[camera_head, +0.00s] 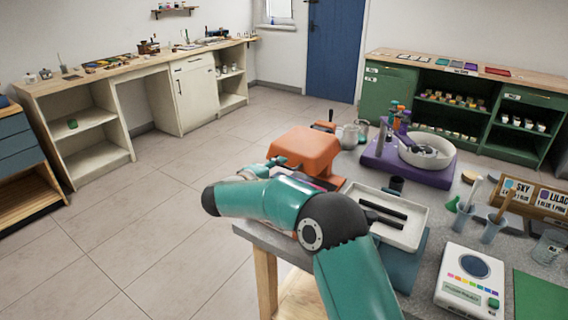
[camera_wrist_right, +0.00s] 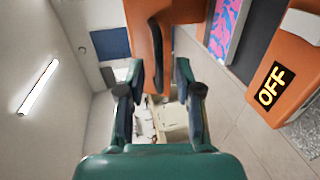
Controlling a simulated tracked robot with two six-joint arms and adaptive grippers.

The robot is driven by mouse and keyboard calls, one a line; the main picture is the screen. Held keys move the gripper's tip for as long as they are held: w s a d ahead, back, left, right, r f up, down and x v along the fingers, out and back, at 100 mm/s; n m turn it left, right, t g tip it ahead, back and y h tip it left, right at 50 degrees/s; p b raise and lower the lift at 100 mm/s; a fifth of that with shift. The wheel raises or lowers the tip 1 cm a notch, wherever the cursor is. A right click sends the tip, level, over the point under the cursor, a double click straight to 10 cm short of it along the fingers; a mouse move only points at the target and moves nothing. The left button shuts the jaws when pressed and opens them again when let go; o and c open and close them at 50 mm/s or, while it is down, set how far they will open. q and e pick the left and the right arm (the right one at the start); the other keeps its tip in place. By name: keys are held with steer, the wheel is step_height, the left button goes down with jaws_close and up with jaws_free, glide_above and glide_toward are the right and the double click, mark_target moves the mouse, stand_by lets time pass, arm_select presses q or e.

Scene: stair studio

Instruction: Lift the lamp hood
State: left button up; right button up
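The orange lamp hood (camera_head: 306,150) sits over its orange base near the left edge of the grey worktop. A pink and blue patterned piece (camera_wrist_right: 229,28) shows between hood and base in the right wrist view. My right gripper (camera_head: 281,163) is at the hood's near left side. A gap shows beside the tab, so the gripper looks open. My left gripper is not in view.
A white tray with black bars (camera_head: 400,235) stands close right of my right arm. A purple stand with a white bowl (camera_head: 425,151), glass jugs (camera_head: 348,137), cups and a scale (camera_head: 470,280) crowd the worktop. The floor at left is clear.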

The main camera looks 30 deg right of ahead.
steer(key=shift+x, duration=1.5)
steer(key=shift+f, duration=0.1)
jaws_close()
